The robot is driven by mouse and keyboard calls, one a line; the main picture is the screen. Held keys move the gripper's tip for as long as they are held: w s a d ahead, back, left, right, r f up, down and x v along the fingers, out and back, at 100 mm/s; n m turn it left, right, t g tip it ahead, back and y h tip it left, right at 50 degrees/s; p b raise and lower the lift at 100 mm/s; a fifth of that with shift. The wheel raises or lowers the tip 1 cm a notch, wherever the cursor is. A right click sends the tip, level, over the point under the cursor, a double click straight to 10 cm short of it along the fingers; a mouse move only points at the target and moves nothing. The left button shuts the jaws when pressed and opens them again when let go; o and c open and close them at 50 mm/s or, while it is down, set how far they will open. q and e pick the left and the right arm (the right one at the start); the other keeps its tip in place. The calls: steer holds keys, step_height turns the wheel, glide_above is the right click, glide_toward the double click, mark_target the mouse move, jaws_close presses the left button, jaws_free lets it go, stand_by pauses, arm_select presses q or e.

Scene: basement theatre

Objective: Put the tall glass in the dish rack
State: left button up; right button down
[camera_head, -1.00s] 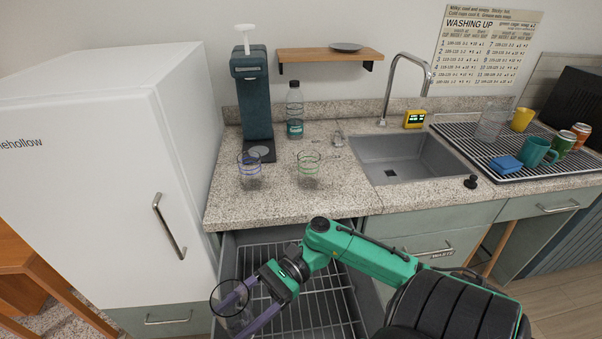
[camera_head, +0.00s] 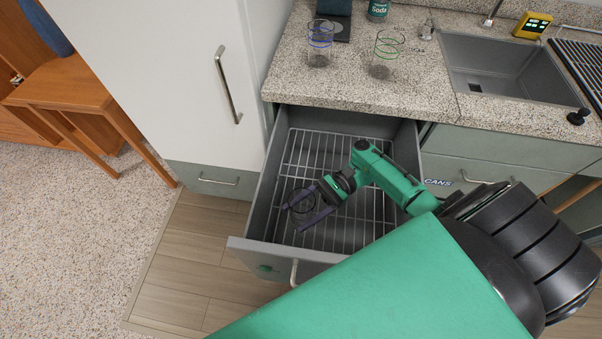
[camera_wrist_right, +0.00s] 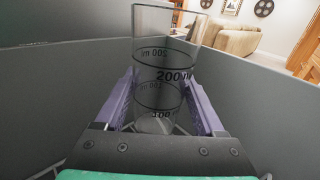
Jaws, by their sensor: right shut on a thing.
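My right gripper (camera_head: 292,217) is shut on a tall clear glass (camera_head: 303,199) inside the open drawer. In the right wrist view the glass (camera_wrist_right: 165,62) stands about upright between the purple fingers (camera_wrist_right: 163,88), with dark rings and millilitre marks. Wire bars show by its base; I cannot tell whether it touches them. A wire rack (camera_head: 345,148) lines the drawer floor. A dark slatted rack (camera_head: 588,48) on the counter is cut off at the right edge. My left gripper is not in view.
The grey drawer (camera_head: 262,243) has walls around the gripper. Two short glasses, blue-ringed (camera_head: 319,42) and green-ringed (camera_head: 384,55), stand on the counter (camera_head: 415,98) above, left of the sink (camera_head: 505,65). A white fridge (camera_head: 165,60) and wooden stool (camera_head: 70,88) are left.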

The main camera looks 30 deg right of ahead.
step_height(320, 180, down, 3)
steer(key=shift+f+b, duration=0.1)
steer(key=shift+b, duration=0.4)
